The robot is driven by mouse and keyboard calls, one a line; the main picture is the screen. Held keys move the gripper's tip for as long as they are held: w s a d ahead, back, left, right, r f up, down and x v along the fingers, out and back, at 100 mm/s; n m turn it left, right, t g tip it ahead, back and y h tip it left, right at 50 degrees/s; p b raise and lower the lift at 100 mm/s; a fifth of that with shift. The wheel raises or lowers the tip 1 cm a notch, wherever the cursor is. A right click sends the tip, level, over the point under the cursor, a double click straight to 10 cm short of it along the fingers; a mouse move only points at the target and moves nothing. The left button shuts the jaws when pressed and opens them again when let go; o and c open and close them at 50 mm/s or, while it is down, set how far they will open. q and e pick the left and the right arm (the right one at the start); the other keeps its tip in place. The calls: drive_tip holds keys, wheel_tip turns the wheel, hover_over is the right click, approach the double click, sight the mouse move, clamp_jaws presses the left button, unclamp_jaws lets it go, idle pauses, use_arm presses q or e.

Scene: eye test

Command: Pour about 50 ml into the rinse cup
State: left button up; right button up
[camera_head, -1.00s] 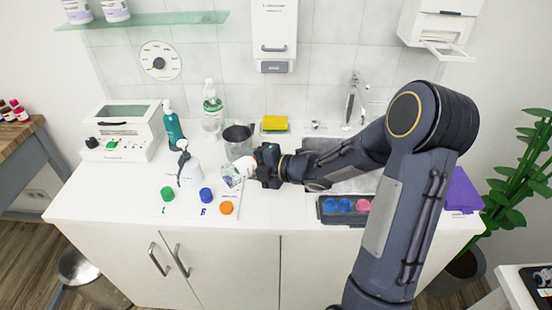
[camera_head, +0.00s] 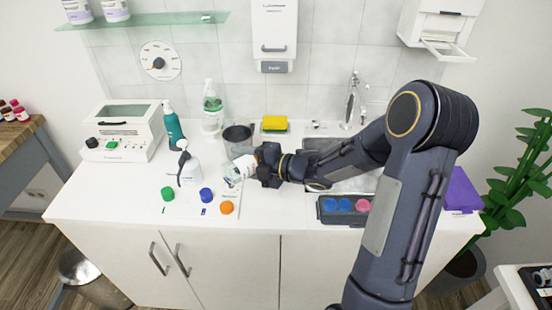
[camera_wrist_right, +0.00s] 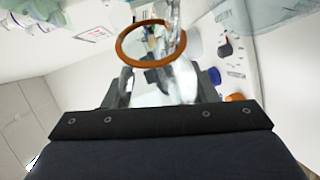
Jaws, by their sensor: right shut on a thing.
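My right gripper (camera_head: 259,167) is shut on a clear bottle (camera_head: 237,171) with white and blue patches, held tilted above the counter. My left gripper is not in view.
Green (camera_head: 168,194), blue (camera_head: 206,194) and orange (camera_head: 227,207) caps lie at the counter front. A white spray bottle (camera_head: 189,171) stands left of the held bottle. A green bottle (camera_head: 173,127) and a clear pump bottle (camera_head: 212,112) stand behind. A dark tray (camera_head: 323,217) lies right.

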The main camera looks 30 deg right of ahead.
wheel_tip(320, 180, down, 3)
drive_tip(key=n+b, duration=0.1)
drive_tip(key=n+h+b, duration=0.1)
drive_tip(key=b, duration=0.1)
drive_tip(key=shift+s+a+f+h, duration=0.1)
drive_tip(key=shift+a+f+h, duration=0.05)
drive_tip(key=shift+h, duration=0.15)
drive_tip(key=shift+s+a+n, duration=0.1)
drive_tip(key=shift+a+n, duration=0.15)
drive_tip(key=shift+n, duration=0.15)
drive_tip(key=shift+a+f+n+h+b, duration=0.1)
drive_tip(key=shift+f+n+h+b, duration=0.25)
drive_tip(key=shift+b, duration=0.35)
drive_tip(key=shift+r, duration=0.3)
